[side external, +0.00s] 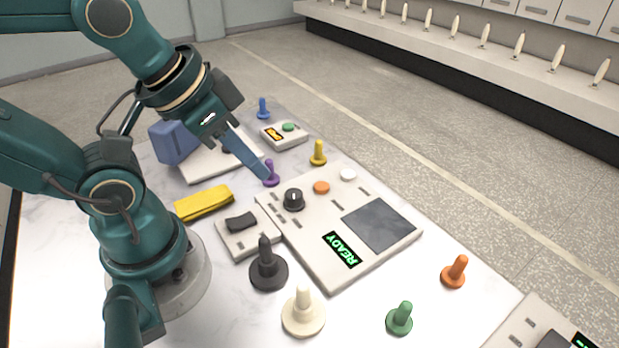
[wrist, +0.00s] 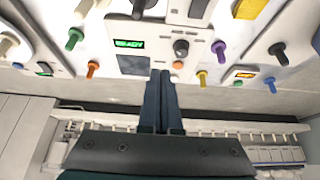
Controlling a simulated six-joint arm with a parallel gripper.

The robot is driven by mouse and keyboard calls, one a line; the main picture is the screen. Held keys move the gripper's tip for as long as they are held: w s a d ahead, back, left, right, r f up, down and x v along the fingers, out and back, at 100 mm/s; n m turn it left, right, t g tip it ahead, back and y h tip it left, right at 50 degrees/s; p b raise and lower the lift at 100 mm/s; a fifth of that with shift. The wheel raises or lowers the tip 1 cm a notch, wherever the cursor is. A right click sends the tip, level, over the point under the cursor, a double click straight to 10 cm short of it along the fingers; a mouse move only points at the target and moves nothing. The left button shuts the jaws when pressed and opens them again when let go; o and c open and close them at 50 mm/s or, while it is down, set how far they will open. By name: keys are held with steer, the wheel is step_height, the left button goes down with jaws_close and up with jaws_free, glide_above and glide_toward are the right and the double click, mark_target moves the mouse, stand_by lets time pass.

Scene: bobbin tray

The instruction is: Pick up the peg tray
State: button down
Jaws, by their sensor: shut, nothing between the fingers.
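My gripper (side external: 264,173) is shut and empty, its blue fingers pointing down and right over the table. In the side view its tip overlaps the purple peg (side external: 271,181), but the wrist view shows the fingers (wrist: 160,78) apart from that peg (wrist: 218,48). No object is plainly marked as the peg tray. A flat white plate (side external: 200,172) lies behind the gripper, partly hidden by my arm, with a small dark piece on it. I cannot tell if this is the tray.
A white console (side external: 315,262) with a READY display lies in the middle. Yellow (side external: 318,153), black (side external: 267,270), cream (side external: 303,313), green (side external: 400,319) and orange (side external: 455,271) pegs stand around it. A yellow block (side external: 204,203) and blue box (side external: 172,142) lie near my arm.

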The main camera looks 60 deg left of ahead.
mark_target(265, 255)
stand_by(0.3)
steer(key=c, duration=0.5)
jaws_free()
steer(key=d+f+g, duration=0.1)
steer(key=f, duration=0.1)
steer(key=s+d+f+m+g, duration=0.1)
steer(key=f+g, duration=0.1)
steer(key=f, duration=0.1)
steer(key=d+f+m+g, duration=0.1)
steer(key=f+g, duration=0.1)
steer(key=f, duration=0.1)
steer(key=shift+s+d+f, duration=0.1)
steer(key=shift+s+d, duration=0.05)
steer(key=shift+d, duration=0.2)
steer(key=shift+s+d+f+g, duration=0.1)
steer(key=shift+s+f+g, duration=0.05)
steer(key=shift+g, duration=0.15)
steer(key=shift+f, duration=2.6)
